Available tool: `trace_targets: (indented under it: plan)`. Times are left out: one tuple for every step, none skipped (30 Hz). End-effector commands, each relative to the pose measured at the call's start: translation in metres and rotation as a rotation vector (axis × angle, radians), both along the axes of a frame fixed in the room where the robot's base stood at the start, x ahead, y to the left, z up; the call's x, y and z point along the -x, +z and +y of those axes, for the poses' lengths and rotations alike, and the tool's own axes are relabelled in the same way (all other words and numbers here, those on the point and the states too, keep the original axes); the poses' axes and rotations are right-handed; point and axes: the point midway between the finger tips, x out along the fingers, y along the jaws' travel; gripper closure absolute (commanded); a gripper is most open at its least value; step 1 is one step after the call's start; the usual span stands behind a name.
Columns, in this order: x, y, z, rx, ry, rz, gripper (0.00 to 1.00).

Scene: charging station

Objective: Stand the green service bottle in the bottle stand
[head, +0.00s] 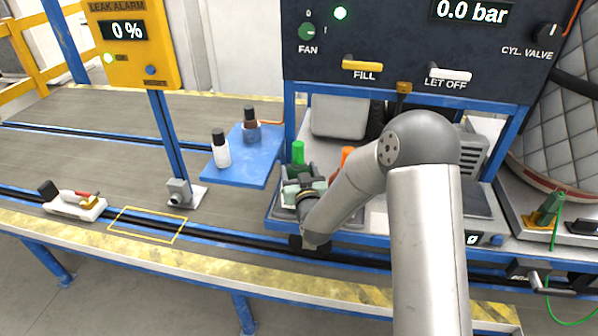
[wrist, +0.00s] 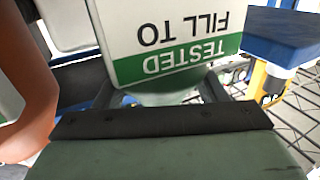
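A bottle with a bright green cap (head: 298,152) stands upright at the left end of the blue-edged bench. My gripper (head: 304,186) is low in front of it and hides most of its body. In the wrist view, a white label with a green band (wrist: 180,50), reading "TESTED" and "FILL TO" upside down, fills the space ahead of my gripper (wrist: 160,95). Dark finger parts show on both sides of the labelled body; I cannot tell whether they touch it. I cannot pick out the bottle stand with certainty.
A blue shelf (head: 238,172) at left holds a white bottle (head: 221,151) and a dark-capped bottle (head: 252,128). The control panel (head: 400,70) is above the bench. A yellow outlined area (head: 147,225) is empty.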

Motion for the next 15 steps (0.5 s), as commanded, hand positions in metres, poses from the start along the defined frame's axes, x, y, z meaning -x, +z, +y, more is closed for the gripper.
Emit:
trace_targets:
  plan:
    - [0.0,0.0,0.0,0.0,0.0,0.0,0.35]
    - [0.0,0.0,0.0,0.0,0.0,0.0,0.35]
    - [0.0,0.001,0.0,0.0,0.0,0.0,0.35]
    - [0.0,0.002,0.0,0.0,0.0,0.0,0.35]
    - [0.0,0.003,0.0,0.0,0.0,0.0,0.35]
    - [0.0,0.006,0.0,0.0,0.0,0.0,0.35]
    - [0.002,0.006,0.0,0.0,0.0,0.001,0.35]
    - [0.006,0.003,-0.001,0.001,0.001,0.001,0.35]
    - [0.013,0.002,-0.003,0.001,0.001,0.001,0.35]
    - [0.019,0.002,-0.004,0.002,0.001,0.0,0.35]
    - [0.025,0.001,-0.006,0.002,0.001,0.0,0.35]
    - [0.034,0.001,-0.008,0.003,0.002,0.0,0.35]
    - [0.041,0.001,-0.01,0.002,0.002,0.0,0.35]
    - [0.047,0.001,-0.011,0.002,0.002,0.0,0.35]
    - [0.056,0.001,-0.014,0.002,0.002,0.0,0.35]
